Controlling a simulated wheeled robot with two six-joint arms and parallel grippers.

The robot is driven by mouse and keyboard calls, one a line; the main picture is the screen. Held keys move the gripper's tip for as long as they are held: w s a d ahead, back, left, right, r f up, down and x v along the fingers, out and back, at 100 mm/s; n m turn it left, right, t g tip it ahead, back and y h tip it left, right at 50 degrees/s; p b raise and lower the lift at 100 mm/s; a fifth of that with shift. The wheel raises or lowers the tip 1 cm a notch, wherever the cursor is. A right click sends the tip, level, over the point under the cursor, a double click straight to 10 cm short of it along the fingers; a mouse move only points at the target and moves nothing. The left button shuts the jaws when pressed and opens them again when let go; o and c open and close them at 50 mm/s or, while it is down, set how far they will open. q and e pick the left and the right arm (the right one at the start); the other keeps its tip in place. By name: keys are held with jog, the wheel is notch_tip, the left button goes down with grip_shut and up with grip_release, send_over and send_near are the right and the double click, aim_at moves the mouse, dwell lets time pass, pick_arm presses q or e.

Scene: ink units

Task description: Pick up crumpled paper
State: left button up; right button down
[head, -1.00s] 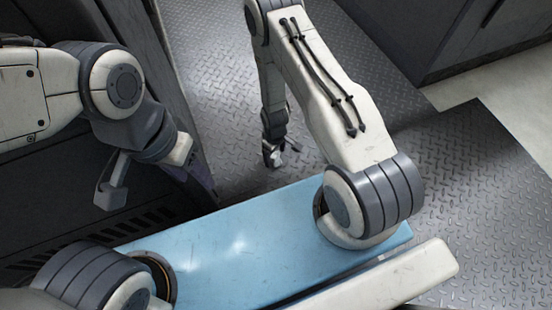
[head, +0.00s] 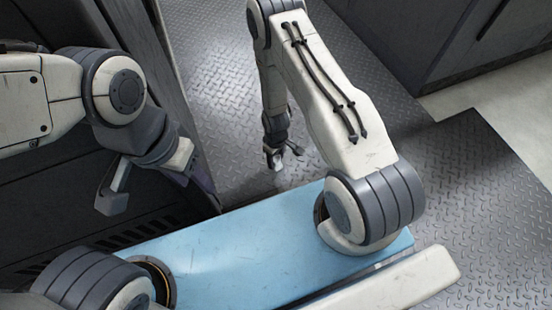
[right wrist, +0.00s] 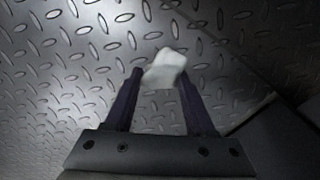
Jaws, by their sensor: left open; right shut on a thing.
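The crumpled paper (right wrist: 165,68) is a small white lump. In the right wrist view it sits between the tips of my right gripper's two dark fingers (right wrist: 160,85), which are shut on it. The metal floor shows behind it. In the head view my right gripper (head: 281,157) hangs at the end of the arm, beyond the blue panel, and the paper is too small there to make out clearly. My left gripper (head: 200,188) is at the left, partly hidden behind its own wrist. It is open, and I see nothing in it.
The floor is grey diamond plate (head: 215,60), with open room around my right gripper. A dark cabinet (head: 455,45) stands at the upper right, beside a pale floor patch (head: 505,90). A dark panelled unit (head: 50,205) is close to my left arm.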

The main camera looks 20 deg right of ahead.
jog(key=s+d+r+p, duration=0.6)
jog(key=s+d+r, duration=0.1)
jog(key=s+d, duration=0.1)
jog(key=shift+d+r, duration=0.15)
jog(key=shift+d, duration=0.05)
jog(key=shift+s, duration=0.1)
dwell(0.3)
